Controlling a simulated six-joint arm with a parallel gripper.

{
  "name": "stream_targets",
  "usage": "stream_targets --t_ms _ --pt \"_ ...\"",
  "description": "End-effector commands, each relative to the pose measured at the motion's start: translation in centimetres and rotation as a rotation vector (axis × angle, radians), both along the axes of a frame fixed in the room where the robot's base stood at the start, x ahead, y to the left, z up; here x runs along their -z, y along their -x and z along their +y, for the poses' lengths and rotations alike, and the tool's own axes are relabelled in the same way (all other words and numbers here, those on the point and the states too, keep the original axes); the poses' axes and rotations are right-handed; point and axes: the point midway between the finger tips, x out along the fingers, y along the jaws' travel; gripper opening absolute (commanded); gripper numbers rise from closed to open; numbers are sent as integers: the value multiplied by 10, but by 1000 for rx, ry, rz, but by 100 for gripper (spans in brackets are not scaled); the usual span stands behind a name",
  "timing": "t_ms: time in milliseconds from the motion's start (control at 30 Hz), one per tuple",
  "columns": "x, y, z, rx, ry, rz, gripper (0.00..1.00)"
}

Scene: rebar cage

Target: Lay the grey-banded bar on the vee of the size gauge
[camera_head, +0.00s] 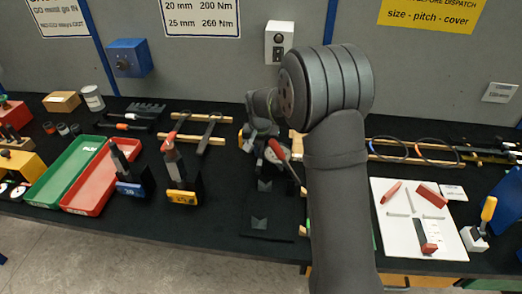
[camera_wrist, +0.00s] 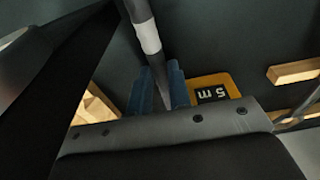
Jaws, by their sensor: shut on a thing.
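The bar (camera_wrist: 134,10) is dark grey with a pale grey band (camera_wrist: 146,38), and it runs up out of the top of the wrist view. Its lower end lies between two blue jaw pieces of my gripper (camera_wrist: 163,88), which is shut on it. In the head view my gripper end is mostly hidden by my own arm, and the bar cannot be made out clearly. Two small grey vee-shaped pieces, one farther back (camera_head: 264,185) and one nearer (camera_head: 259,222), stand on a black base below my wrist. Which of them belongs to the size gauge I cannot tell.
A yellow label (camera_wrist: 213,92) lies just right of the jaws in the wrist view, near a wooden strip (camera_wrist: 295,70). Two holders with upright pieces, one blue-labelled (camera_head: 130,190) and one yellow-labelled (camera_head: 182,197), stand left. A white board (camera_head: 450,240) with red pieces lies right.

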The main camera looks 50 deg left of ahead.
Motion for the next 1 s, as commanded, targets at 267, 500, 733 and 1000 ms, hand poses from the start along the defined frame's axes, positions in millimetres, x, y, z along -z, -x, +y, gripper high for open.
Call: stream_targets --t_ms 267,500,733,1000 --pt "3 0 0 0 0 0 23" --pt "2 0 0 0 0 0 39" --pt "-5 0 0 0 -2 -1 39" --pt "-57 5 -3 0 -5 -2 39"
